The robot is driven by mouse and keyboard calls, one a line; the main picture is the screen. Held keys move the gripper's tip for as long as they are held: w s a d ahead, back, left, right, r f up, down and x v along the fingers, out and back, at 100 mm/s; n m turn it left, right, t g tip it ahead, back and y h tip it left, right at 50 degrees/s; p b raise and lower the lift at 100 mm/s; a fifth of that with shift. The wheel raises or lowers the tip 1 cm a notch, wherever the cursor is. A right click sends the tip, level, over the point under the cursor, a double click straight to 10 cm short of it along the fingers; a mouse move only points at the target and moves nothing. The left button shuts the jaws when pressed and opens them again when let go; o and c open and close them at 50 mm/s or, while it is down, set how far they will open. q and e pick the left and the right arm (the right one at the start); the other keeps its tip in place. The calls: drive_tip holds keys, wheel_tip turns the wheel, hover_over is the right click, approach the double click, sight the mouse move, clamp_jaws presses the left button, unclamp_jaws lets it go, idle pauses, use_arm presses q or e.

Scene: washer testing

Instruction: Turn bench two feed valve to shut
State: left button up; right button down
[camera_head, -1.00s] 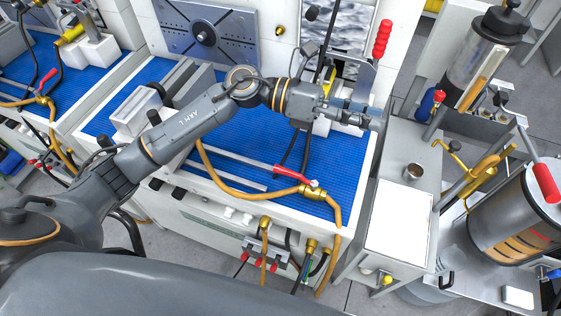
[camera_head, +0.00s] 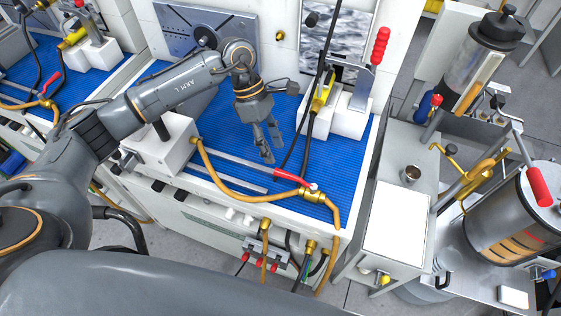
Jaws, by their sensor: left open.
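The feed valve (camera_head: 312,196) on the middle bench is a brass body in an orange hose, near the bench's front right edge. Its red lever (camera_head: 291,178) points left and slightly toward the back, roughly along the hose line. My left gripper (camera_head: 271,153) hangs over the blue mat with its fingers pointing down toward the lever. It is open and empty, a little behind and left of the lever's free end, and appears apart from it. My right gripper is not in view.
A white clamp stand with a red upright handle (camera_head: 380,46) is at the back right of the blue mat (camera_head: 345,160). Black cables hang beside the gripper. A white block (camera_head: 165,150) is at the left. Another red-levered valve (camera_head: 48,84) is on the left bench.

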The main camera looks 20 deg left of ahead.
sight(282, 170)
use_arm(q)
drive_tip(key=p+x, duration=0.1)
drive_tip(key=x, duration=0.4)
drive_tip(key=shift+s+d+f+p, duration=0.15)
drive_tip(key=shift+d+f+p, duration=0.1)
drive_tip(key=shift+f+p, duration=0.1)
drive_tip(key=shift+s+d+f, duration=0.1)
drive_tip(key=shift+d+f, duration=0.05)
drive_tip(key=shift+f, duration=0.4)
clamp_jaws()
